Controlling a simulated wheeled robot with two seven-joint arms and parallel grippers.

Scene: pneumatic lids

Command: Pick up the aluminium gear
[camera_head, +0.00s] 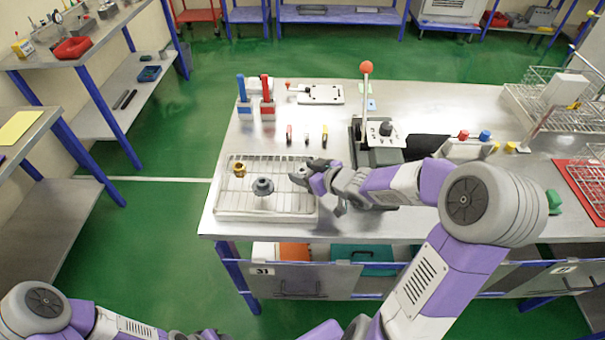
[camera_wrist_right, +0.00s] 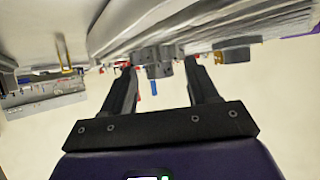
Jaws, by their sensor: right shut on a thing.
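My right gripper (camera_head: 306,173) is over the right side of a wire tray (camera_head: 235,213) on the steel table. It is shut on the aluminium gear (camera_head: 297,177), a light grey piece partly hidden by the fingers. In the right wrist view the fingers (camera_wrist_right: 162,70) stand on either side of a grey gear shape (camera_wrist_right: 158,58) close to the wire rack. A dark grey gear (camera_head: 263,187) and a brass gear (camera_head: 239,170) sit on the tray to the left. My left gripper is out of the picture.
Wire baskets (camera_head: 560,105) are at the right. The table's left edge borders open green floor.

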